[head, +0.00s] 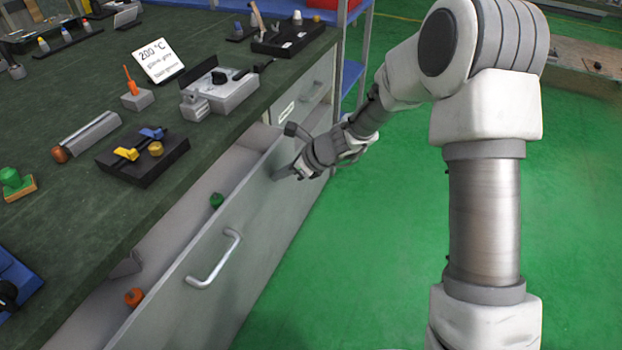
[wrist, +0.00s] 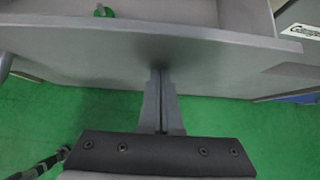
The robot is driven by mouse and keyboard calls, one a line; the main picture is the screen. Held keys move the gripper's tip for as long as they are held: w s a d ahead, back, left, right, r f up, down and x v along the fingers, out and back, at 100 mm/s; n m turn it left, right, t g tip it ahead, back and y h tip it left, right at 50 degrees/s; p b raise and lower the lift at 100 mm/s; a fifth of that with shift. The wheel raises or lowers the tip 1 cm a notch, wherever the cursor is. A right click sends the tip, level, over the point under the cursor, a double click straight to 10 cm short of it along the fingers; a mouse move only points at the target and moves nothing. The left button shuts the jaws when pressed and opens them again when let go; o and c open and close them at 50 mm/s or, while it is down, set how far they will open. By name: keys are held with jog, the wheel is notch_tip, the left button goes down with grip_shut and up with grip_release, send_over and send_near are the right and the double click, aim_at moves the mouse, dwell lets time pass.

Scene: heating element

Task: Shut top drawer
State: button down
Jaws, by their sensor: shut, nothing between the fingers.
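The top drawer (head: 255,205) of the workbench is pulled out, with its grey front and a silver bar handle (head: 213,260) facing the free floor. Its inside shows a green object (head: 216,200) and an orange object (head: 134,297). My gripper (head: 279,175) is at the drawer front, near its far end and away from the handle. In the wrist view my gripper (wrist: 161,75) is shut and empty, its fingertips at the outer face of the drawer front (wrist: 130,55). Whether they touch it I cannot tell. A green object (wrist: 103,10) shows inside the drawer.
The dark green bench top (head: 60,95) carries a grey device (head: 220,92), a 200 °C sign (head: 158,62), a black fixture (head: 143,160) and several tools. A labelled drawer front (head: 300,100) lies beyond my gripper. The green floor (head: 380,260) beside the bench is clear.

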jog(key=w+a+p, duration=0.1)
jog(key=a, duration=0.2)
jog(key=w+a+p, duration=0.1)
jog(key=a, duration=0.3)
jog(key=w+a+p, duration=0.1)
jog(key=a+p, duration=0.1)
jog(key=a, duration=0.1)
jog(key=shift+w+a, duration=0.2)
jog(key=shift+w, duration=0.2)
jog(key=shift+a+r, duration=0.2)
jog(key=shift+a, duration=0.05)
